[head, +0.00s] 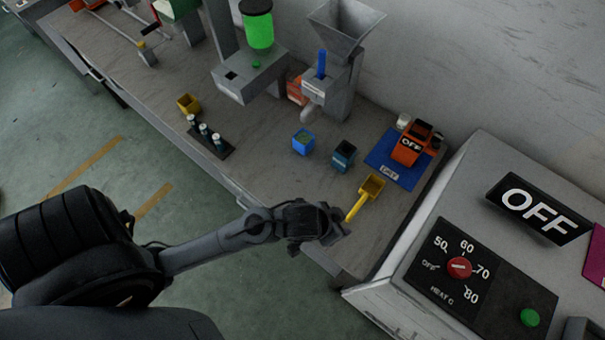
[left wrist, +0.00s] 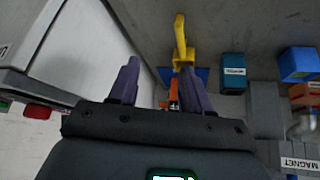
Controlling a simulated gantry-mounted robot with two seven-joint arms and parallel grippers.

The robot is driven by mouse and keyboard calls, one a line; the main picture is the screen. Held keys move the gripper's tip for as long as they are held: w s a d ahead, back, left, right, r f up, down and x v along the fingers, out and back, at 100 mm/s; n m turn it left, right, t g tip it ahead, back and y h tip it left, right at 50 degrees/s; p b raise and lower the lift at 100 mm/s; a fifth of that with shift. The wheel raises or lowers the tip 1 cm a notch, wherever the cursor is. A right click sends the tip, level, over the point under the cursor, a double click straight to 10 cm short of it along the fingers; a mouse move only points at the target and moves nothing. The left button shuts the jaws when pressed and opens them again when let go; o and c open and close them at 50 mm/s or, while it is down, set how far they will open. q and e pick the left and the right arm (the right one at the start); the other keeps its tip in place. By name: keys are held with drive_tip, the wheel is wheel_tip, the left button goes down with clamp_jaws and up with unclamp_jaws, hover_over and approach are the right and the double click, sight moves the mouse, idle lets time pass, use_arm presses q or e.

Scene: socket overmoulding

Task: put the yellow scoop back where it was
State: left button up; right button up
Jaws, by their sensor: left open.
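The yellow scoop (head: 373,187) lies on the grey bench near its front right, its handle pointing to the lower left toward my left gripper (head: 343,229). The gripper is open and empty, close to the handle end. In the left wrist view, the scoop (left wrist: 181,42) shows beyond the tip of the right-hand purple finger, not centred between the fingers of the gripper (left wrist: 158,63). I cannot tell whether that finger touches the handle. My right gripper is not in view.
A blue mat (head: 383,168) with an orange device (head: 411,146) lies behind the scoop. A teal box (head: 343,156) and a blue box (head: 303,142) stand to its left. A heater panel (head: 468,277) is at right. Bare bench lies left of the scoop.

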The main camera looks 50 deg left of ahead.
use_arm(q)
drive_tip(key=s+a+g+y, duration=0.1)
drive_tip(key=s+a+g, duration=0.1)
drive_tip(key=s+a, duration=0.6)
drive_tip(key=shift+s+a+g+y, duration=0.3)
drive_tip(key=shift+s+a+g, duration=0.1)
drive_tip(key=shift+s, duration=0.65)
wheel_tip(320, 180, up, 20)
drive_tip(key=p, duration=2)
drive_tip(key=shift+r+p, duration=0.2)
drive_tip(key=shift+p, duration=0.1)
drive_tip(key=shift+d+f, duration=0.1)
